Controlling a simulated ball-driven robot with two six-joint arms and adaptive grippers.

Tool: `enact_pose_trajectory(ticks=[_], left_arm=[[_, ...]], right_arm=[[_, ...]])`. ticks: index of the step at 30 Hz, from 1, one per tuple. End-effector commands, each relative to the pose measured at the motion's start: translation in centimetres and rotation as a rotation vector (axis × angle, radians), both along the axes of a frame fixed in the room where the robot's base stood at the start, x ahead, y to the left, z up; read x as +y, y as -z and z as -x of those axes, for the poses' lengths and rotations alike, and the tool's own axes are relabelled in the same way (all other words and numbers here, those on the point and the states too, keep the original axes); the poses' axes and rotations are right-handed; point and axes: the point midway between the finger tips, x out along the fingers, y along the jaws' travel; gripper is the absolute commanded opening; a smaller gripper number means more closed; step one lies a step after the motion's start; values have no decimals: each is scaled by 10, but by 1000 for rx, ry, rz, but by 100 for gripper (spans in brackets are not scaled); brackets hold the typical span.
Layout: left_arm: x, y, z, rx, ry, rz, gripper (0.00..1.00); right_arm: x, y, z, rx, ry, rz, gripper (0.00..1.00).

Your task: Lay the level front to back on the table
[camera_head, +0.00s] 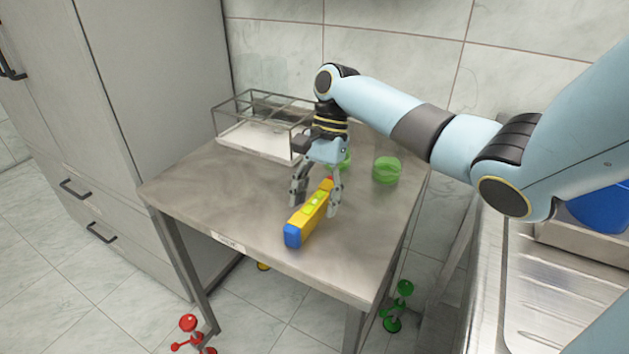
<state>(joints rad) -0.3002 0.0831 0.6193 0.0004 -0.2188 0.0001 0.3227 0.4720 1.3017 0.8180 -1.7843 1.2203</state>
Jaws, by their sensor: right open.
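The level (311,212) is a yellow bar with a blue near end, a red far end and a green window on top. It lies on the steel table (225,200), running roughly front to back, with its near end slanted to the left. My right gripper (316,208) is open and points down over the far half of the level. One finger is on each side of the bar; whether they touch it I cannot tell. My left gripper is not in view.
A wire-framed tray (225,127) stands at the table's back left. A green round object (386,170) sits at the back right, and another green thing is partly hidden behind my gripper. The table's left and front parts are clear. A steel sink unit (560,290) is at right.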

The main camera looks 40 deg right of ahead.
Motion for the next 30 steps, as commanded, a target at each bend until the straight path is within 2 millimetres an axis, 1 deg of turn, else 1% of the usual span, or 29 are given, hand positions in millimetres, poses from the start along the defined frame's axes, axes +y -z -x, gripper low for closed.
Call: enact_pose_trajectory(ticks=[5,9,12,15,18,21,30], left_arm=[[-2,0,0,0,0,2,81],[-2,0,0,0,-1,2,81],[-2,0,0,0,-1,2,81],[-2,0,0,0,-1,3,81],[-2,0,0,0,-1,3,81],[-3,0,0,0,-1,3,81],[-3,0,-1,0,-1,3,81]], right_arm=[[-13,-32,-5,-5,-1,3,56],[-25,-62,-8,-4,-1,3,56],[-32,-80,-10,-2,-1,3,56],[-37,-93,-12,-2,0,0,56],[-40,-101,-12,-2,-1,1,56],[-41,-104,-12,0,-1,0,56],[-41,-104,-12,0,-1,-1,56]])
